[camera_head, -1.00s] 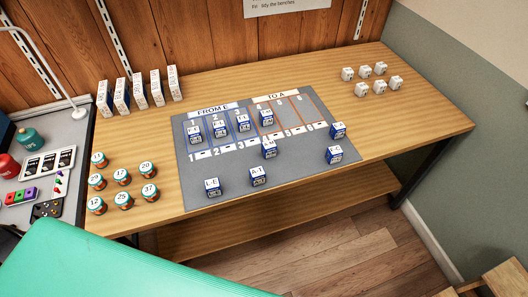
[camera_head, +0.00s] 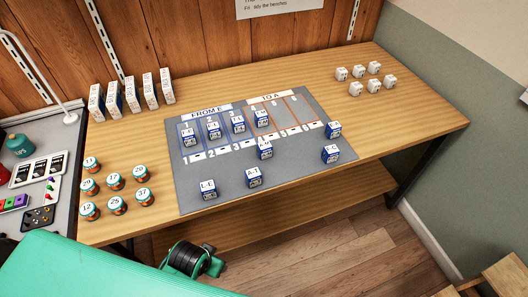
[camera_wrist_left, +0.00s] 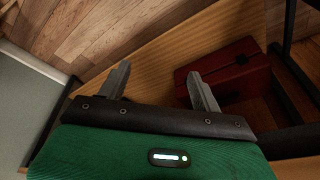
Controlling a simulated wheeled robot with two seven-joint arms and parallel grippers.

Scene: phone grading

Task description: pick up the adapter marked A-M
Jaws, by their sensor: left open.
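Several small blue-and-white adapters stand on the grey mat (camera_head: 300,178) in the head view. One at the mat's front left (camera_head: 208,190) seems to read L-E, and one beside it (camera_head: 253,177) seems to read A-T. Others stand in the marked slots, near the middle (camera_head: 265,150) and at the right edge (camera_head: 331,154). Their labels are too small for me to tell which is A-M. My left gripper (camera_wrist_left: 156,74) is open and empty in the left wrist view, away from the adapters. Its fingertips do not show in the head view. My right gripper is not in view.
Orange-and-teal numbered jars (camera_head: 116,204) stand left of the mat, and white boxes (camera_head: 131,97) behind them. Small white cubes (camera_head: 374,86) sit at the back right. In the left wrist view, a red case (camera_wrist_left: 240,70) lies near a wooden surface.

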